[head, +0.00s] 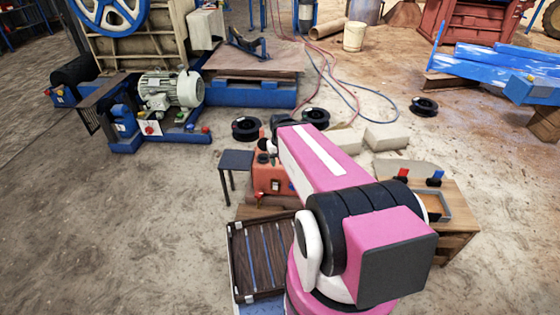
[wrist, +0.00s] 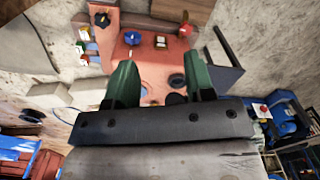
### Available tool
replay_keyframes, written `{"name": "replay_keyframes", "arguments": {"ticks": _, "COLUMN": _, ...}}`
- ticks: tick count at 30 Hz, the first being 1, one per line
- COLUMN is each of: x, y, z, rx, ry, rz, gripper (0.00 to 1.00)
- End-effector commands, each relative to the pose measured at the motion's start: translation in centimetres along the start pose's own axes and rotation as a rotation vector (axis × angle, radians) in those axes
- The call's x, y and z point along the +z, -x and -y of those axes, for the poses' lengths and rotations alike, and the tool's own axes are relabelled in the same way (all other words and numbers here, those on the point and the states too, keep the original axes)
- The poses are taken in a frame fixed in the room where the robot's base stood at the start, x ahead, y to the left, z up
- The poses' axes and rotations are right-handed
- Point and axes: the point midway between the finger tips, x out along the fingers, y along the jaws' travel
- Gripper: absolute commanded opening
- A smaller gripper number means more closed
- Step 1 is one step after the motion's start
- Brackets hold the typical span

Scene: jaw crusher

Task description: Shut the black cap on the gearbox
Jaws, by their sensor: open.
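The gearbox (head: 272,180) is an orange-red box on a low wooden bench, partly hidden behind my pink arm. In the wrist view its orange face (wrist: 150,62) fills the middle. A round black cap (wrist: 177,80) shows on it, between my fingers and closer to the right one; whether it is seated or tilted open I cannot tell. Contact with the cap cannot be told.
A small dark stool (head: 236,160) stands left of the gearbox. A slatted tray (head: 236,256) lies in front. A wooden table (head: 458,212) with red and blue items is at right. Pale blocks (head: 386,137) and black reels (head: 246,129) lie behind. Floor at left is clear.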

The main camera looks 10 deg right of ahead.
Motion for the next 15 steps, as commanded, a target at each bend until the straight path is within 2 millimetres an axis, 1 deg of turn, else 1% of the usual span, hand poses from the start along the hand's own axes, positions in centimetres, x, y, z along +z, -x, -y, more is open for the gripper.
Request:
{"name": "replay_keyframes", "arguments": {"ticks": 7, "x": 0.0, "y": 0.0, "z": 0.0, "rx": 0.001, "ry": 0.000, "rz": 0.000, "gripper": 0.49}}
{"name": "replay_keyframes", "arguments": {"ticks": 11, "x": 1.6, "y": 0.5, "z": 0.1, "rx": 0.015, "ry": -0.032, "rz": -0.010, "gripper": 0.49}}
{"name": "replay_keyframes", "arguments": {"ticks": 13, "x": 1.0, "y": 0.3, "z": 0.0, "rx": 0.014, "ry": -0.031, "rz": -0.010, "gripper": 0.49}}
{"name": "replay_keyframes", "arguments": {"ticks": 15, "x": -0.7, "y": -0.2, "z": -0.1, "rx": 0.000, "ry": 0.000, "rz": 0.000, "gripper": 0.49}}
